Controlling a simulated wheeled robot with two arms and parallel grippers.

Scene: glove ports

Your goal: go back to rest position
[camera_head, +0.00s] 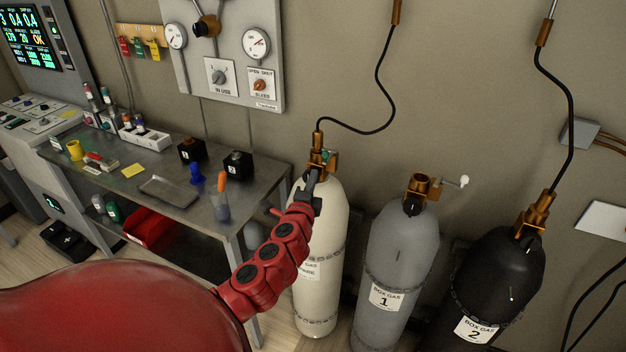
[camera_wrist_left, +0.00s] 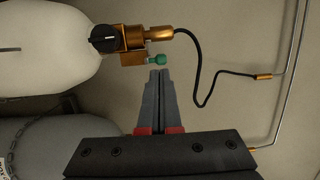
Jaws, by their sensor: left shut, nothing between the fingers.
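My left gripper (camera_head: 312,180) is at the end of the red arm, in front of the top of the cream gas cylinder (camera_head: 318,250). In the left wrist view my left gripper (camera_wrist_left: 159,73) has its dark fingers together and empty. Their tips are just beside a green knob (camera_wrist_left: 156,59) on the brass valve (camera_wrist_left: 128,44) of that cylinder; whether they touch it I cannot tell. A black hose runs from the valve to a wall pipe. My right gripper is not in view.
A grey cylinder (camera_head: 395,265) labelled 1 and a black cylinder (camera_head: 497,270) labelled 2 stand to the right, chained. A metal bench (camera_head: 150,180) with small items is at the left. A gauge panel (camera_head: 228,50) hangs on the wall.

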